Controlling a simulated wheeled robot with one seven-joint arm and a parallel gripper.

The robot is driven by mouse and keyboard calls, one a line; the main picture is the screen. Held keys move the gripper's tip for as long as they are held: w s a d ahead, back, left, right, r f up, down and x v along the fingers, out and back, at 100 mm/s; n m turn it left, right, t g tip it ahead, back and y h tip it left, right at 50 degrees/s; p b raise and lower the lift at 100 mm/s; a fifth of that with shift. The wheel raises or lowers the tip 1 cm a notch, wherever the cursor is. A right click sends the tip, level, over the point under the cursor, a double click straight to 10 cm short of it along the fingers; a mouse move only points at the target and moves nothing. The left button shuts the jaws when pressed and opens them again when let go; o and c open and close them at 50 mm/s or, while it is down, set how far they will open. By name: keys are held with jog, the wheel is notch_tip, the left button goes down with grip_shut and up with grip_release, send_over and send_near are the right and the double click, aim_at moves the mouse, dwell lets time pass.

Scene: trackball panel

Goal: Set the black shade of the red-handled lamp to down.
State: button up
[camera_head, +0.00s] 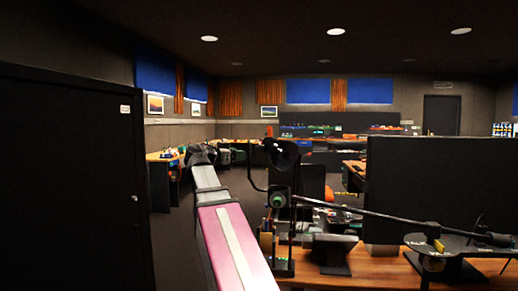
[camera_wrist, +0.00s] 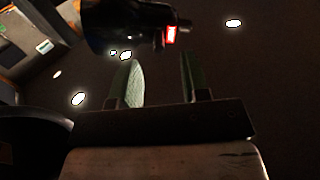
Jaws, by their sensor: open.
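The black shade (camera_head: 284,153) of the lamp is on a dark stand at the desk's left end in the head view, with a small red spot at its top. In the wrist view the shade (camera_wrist: 120,22) is a dark rounded form at the top, with a lit red handle (camera_wrist: 171,35) on its right side. My gripper (camera_wrist: 162,82) is open, its two greenish fingers apart with nothing between them. The handle appears just beyond the fingertips, apart from them. In the head view I cannot make out the fingers.
A second lamp with a long black arm and yellow-marked shade (camera_head: 440,246) reaches over the wooden desk (camera_head: 375,262) to the right. A dark partition (camera_head: 440,185) stands behind it. A tall black cabinet (camera_head: 65,185) stands at left. Floor shows between cabinet and desk.

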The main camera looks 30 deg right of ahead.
aim_at(264, 146)
jog(key=shift+m+h, duration=0.3)
jog(key=shift+m, duration=0.1)
jog(key=x, duration=0.3)
jog(key=r+x, duration=0.1)
jog(key=x, duration=0.3)
jog(key=r+x, duration=0.1)
jog(key=x, duration=0.2)
jog(key=shift+s+d, duration=0.3)
jog(key=shift+d, duration=0.2)
grip_shut()
